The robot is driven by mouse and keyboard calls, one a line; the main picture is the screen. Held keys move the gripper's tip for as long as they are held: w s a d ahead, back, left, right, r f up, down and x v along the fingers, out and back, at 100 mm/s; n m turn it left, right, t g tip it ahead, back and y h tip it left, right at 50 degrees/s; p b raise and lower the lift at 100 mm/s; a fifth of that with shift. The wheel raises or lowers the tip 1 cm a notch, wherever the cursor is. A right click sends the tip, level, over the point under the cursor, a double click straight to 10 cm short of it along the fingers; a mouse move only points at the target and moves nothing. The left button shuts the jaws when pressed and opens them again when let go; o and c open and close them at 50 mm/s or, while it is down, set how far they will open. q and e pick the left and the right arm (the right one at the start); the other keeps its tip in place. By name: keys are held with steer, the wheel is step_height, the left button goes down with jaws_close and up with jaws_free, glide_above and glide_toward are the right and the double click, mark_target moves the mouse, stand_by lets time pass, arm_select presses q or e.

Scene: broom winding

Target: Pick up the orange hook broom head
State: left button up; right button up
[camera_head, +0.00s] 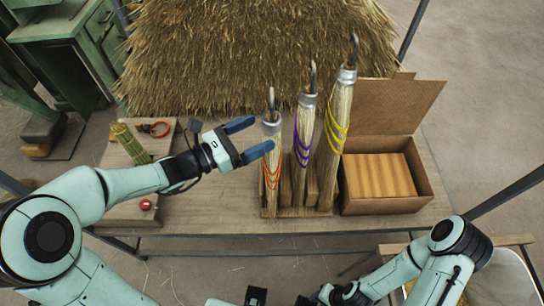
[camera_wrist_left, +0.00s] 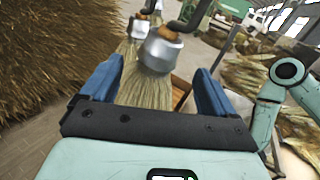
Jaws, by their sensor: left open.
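The orange hook broom head (camera_head: 272,175) stands upright at the left of three broom heads on the table, with orange binding, a metal collar and a dark hook. My left gripper (camera_head: 262,133) is open, its blue fingers pointing at the collar from the left. In the left wrist view, a broom head with a metal collar (camera_wrist_left: 160,52) stands between and beyond the open fingers (camera_wrist_left: 156,82). I cannot tell whether a finger touches it. My right gripper is at the bottom edge of the head view, mostly cut off.
A purple-bound broom head (camera_head: 301,150) and a yellow-bound one (camera_head: 333,130) stand close to the right. An open cardboard box (camera_head: 385,205) is beside them. A straw bundle (camera_head: 130,143) and red ball (camera_head: 145,204) lie left. A large thatch pile (camera_head: 250,50) stands behind.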

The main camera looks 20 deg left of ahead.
mark_target(274, 124)
arm_select(q)
steer(key=p+x, duration=0.1)
steer(key=x, duration=0.5)
steer(key=shift+w+a, duration=0.1)
steer(key=shift+w, duration=0.1)
steer(key=shift+s, duration=0.1)
steer(key=shift+c, duration=1.3)
jaws_close()
